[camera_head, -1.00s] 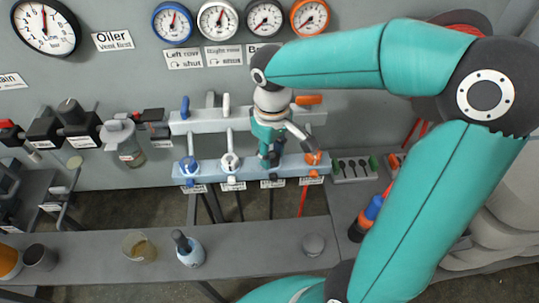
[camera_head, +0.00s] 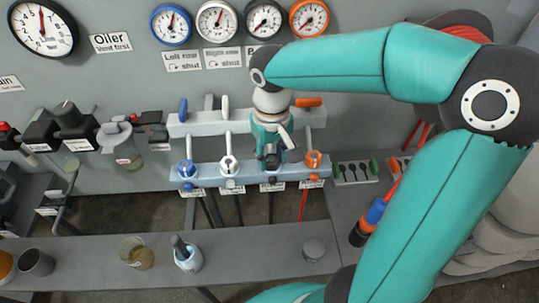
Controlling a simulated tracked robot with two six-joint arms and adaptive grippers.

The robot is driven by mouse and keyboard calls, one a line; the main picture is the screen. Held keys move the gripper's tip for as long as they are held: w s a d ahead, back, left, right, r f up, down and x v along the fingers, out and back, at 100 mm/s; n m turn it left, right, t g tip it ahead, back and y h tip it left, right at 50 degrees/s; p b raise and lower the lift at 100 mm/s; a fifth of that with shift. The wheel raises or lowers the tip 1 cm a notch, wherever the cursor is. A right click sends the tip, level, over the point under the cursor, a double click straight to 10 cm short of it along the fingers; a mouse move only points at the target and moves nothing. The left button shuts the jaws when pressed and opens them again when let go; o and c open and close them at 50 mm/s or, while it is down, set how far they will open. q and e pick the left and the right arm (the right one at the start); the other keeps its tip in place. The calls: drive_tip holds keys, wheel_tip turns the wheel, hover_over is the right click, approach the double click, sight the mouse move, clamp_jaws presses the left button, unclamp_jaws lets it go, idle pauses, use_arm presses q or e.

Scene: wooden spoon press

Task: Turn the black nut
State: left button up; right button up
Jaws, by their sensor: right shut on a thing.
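The black nut (camera_head: 272,162) is the third from the left on the lower pale-blue bar (camera_head: 250,172), between a white nut (camera_head: 229,164) and an orange nut (camera_head: 313,159). My right gripper (camera_head: 271,150) comes down from above, with its fingers around the black nut and shut on it. The fingers and wrist cover much of the nut. A blue nut (camera_head: 187,169) sits at the left end of the bar. My left gripper is not in view.
An upper bar (camera_head: 207,122) with blue, white and orange handles runs behind my right wrist. Gauges hang above on the grey wall. The shelf in front carries a mortar (camera_head: 188,258), a glass jar (camera_head: 137,253) and a grey knob (camera_head: 313,248).

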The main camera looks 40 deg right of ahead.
sight(271, 158)
drive_tip(key=o, duration=1.2)
drive_tip(key=shift+c, duration=0.2)
drive_tip(key=shift+r, duration=0.1)
wheel_tip(271, 158, up, 12)
